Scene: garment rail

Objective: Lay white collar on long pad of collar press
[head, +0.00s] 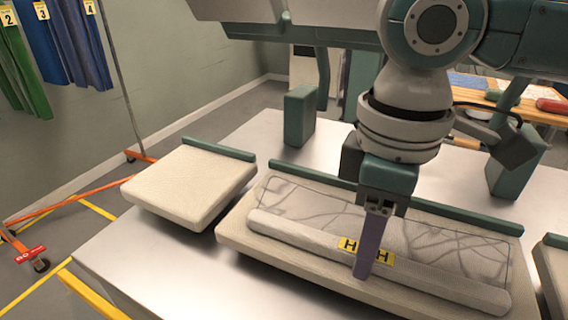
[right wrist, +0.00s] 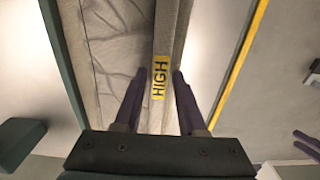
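The white collar (head: 300,205), looking grey-white and creased, lies flat along the long pad (head: 235,232) of the collar press. A raised band (head: 450,281) runs along its near side with a yellow HIGH label (head: 384,257). My right gripper (head: 364,272) points down over the band near its middle. In the right wrist view its purple fingers (right wrist: 157,78) are apart, one on each side of the label; whether they touch the cloth is unclear. My left gripper (right wrist: 298,140) shows only at the right edge of the right wrist view, its fingers apart, away from the collar.
A shorter cream pad (head: 187,185) is to the left, and another pad (head: 556,270) is cut off at right. Green blocks (head: 299,115) stand on the metal table (head: 150,270). Numbered garments (head: 62,45) hang at the upper left. The front left of the table is clear.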

